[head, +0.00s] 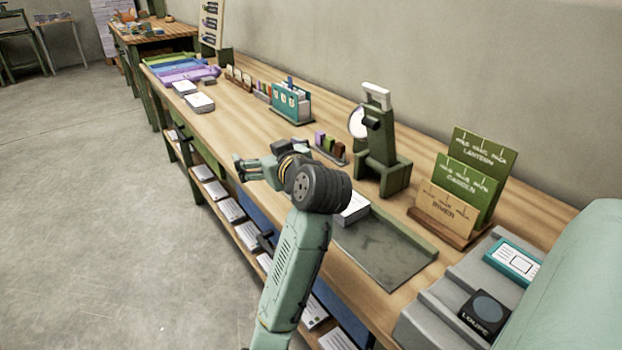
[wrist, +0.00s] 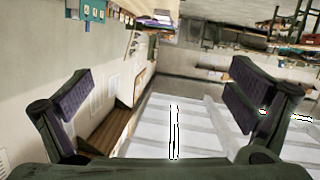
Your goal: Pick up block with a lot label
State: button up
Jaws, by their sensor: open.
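A white paper block (head: 354,207) sits at the back left of the dark grey tray (head: 388,250) on the bench, partly hidden behind my arm. Two more white blocks lie farther up the bench, one here (head: 200,102) and one behind it (head: 184,87). I cannot read a lot label on any of them. My gripper (head: 243,168) is open at the bench's front edge, left of the tray. In the wrist view my gripper (wrist: 165,100) has its pads wide apart with nothing between them; that view looks along the room, and no bench-top block shows clearly between the fingers.
A green stand with a round lens (head: 375,140) rises behind the tray. Labelled boards (head: 468,185) stand in a wooden holder to its right. A teal card holder (head: 290,102) and small coloured blocks (head: 330,147) line the back. A lower shelf holds several paper stacks (head: 230,210).

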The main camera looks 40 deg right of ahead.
aim_at(347, 207)
jog(key=s+d+f+g, duration=0.1)
jog(key=s+d+f, duration=0.1)
jog(key=s, duration=0.3)
jog(key=s+d+f+m+g, duration=0.1)
jog(key=s+d+f, duration=0.2)
jog(key=s+d, duration=0.2)
jog(key=s+d+f+m+g, duration=0.1)
jog(key=s+d+f, duration=0.2)
jog(key=s+d, duration=0.1)
jog(key=shift+s, duration=0.8)
jog(key=shift+d+f+b, duration=0.3)
jog(key=shift+f+b, duration=0.25)
jog(key=shift+f, duration=0.1)
jog(key=b+x, duration=0.1)
jog(key=x, duration=0.2)
jog(key=shift+w+f+b, duration=0.15)
jog(key=shift+w+b, duration=0.15)
jog(key=shift+b, duration=0.1)
jog(key=shift+d+p+x, duration=0.15)
jog(key=shift+p+x, duration=0.35)
jog(key=shift+x, duration=0.95)
jog(key=shift+d+p+x, duration=0.1)
jog(key=shift+p+x, duration=0.35)
jog(key=shift+x, duration=1)
jog(key=shift+s+f, duration=0.1)
jog(key=shift+s, duration=0.05)
jog(key=shift+c, duration=0.2)
jog(key=c, duration=1.5)
